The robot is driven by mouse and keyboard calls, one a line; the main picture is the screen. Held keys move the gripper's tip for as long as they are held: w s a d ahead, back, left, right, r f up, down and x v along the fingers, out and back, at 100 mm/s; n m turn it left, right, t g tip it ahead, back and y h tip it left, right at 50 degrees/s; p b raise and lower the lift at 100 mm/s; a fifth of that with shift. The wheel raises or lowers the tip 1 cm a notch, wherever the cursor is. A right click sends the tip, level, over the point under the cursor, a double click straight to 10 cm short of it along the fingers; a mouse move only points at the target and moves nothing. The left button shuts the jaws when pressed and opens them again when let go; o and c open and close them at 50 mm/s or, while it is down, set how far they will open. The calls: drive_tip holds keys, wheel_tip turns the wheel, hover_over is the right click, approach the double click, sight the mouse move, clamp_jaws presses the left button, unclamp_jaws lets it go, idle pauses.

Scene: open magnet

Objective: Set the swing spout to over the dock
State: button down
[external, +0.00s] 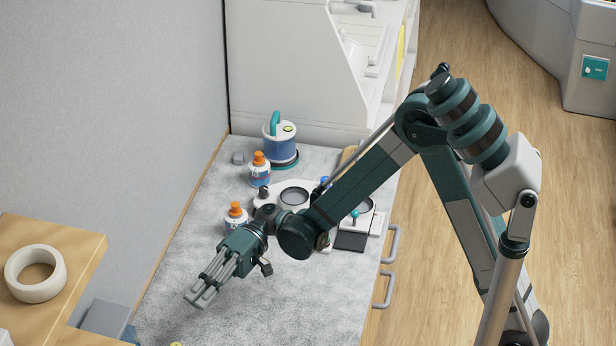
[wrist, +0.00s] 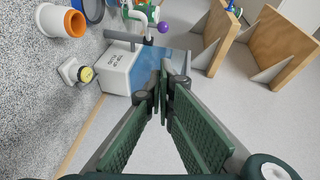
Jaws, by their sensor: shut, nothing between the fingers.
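My gripper (external: 200,295) is shut and empty, held above the grey speckled counter and pointing to the lower left in the external view. Its closed fingertips (wrist: 165,85) show in the wrist view, in front of a white and blue box (wrist: 120,72) with dark lettering. A bent white pipe (wrist: 127,13) near a purple ball knob (wrist: 163,27) shows beyond that box. It may be the swing spout, but I cannot tell for sure. The fingers appear apart from it. I cannot identify the dock, and the pipe is not clearly visible in the external view.
Orange-capped bottles (external: 259,170), a blue canister (external: 281,145) and a white device with round wells (external: 295,193) stand behind my gripper. A wooden shelf with a tape roll (external: 35,273) is at left. The counter's front (external: 270,315) is mostly clear.

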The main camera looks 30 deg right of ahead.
drive_tip(key=shift+a, duration=0.1)
drive_tip(key=s+d+x, duration=0.1)
drive_tip(key=s+x, duration=0.1)
drive_tip(key=x, duration=1)
drive_tip(key=shift+s+a+f+b, duration=0.15)
drive_tip(key=shift+s+f+b, duration=0.05)
drive_tip(key=shift+s+b, duration=0.25)
drive_tip(key=shift+s+b, duration=0.8)
drive_tip(key=shift+s, duration=0.35)
